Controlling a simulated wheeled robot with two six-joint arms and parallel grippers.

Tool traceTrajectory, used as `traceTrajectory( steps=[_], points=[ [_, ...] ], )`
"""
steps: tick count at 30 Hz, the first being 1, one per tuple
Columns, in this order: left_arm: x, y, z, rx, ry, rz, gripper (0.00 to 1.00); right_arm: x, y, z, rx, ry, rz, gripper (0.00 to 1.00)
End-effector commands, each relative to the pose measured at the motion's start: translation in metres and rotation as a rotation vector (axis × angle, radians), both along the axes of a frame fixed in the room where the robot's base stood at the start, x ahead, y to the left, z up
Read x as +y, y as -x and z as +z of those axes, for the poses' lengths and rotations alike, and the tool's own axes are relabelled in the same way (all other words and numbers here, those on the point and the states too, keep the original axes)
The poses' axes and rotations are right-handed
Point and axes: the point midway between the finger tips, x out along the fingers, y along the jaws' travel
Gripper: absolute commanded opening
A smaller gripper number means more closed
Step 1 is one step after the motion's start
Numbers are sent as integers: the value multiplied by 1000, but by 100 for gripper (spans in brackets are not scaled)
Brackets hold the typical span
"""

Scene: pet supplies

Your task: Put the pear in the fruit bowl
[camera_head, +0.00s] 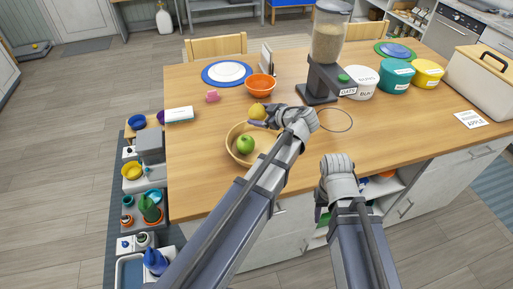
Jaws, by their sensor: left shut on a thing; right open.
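The yellow pear (257,111) is held in my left gripper (266,117), which is shut on it above the far side of the fruit bowl. The fruit bowl (231,150) is a round wooden bowl on the table, with a green apple (245,145) in it. My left arm covers the bowl's right part. The pear looks raised over the bowl's far rim, but its exact height is hard to tell. My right gripper (337,163) is low at the table's near edge, apart from the bowl and empty; its fingers are hardly visible.
An orange bowl (261,86) and a pink item (213,96) stand behind the fruit bowl. A dispenser (325,45) and several canisters (363,82) stand to the right. A thin ring (336,121) lies beside my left gripper. The table's left front is clear.

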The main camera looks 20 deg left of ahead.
Motion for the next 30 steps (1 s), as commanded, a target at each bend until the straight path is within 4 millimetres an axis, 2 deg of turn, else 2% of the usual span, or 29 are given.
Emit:
traceTrajectory(
  steps=[1,3,7,14,25,30],
  points=[
    [-17,8,1,0,0,-39,17,0,0,1,0,0,0,50],
    [-32,13,2,-1,-1,-74,17,0,0,1,0,0,0,50],
    [-46,16,2,-2,-1,-108,17,0,0,2,0,0,0,50],
    [-48,15,-3,-2,-1,-113,17,0,0,-4,0,0,0,50],
    [-48,15,-55,-2,-1,-112,17,0,0,-56,0,0,0,50],
    [-48,15,-63,-3,-1,-111,17,0,0,-63,0,0,0,50]
  ],
)
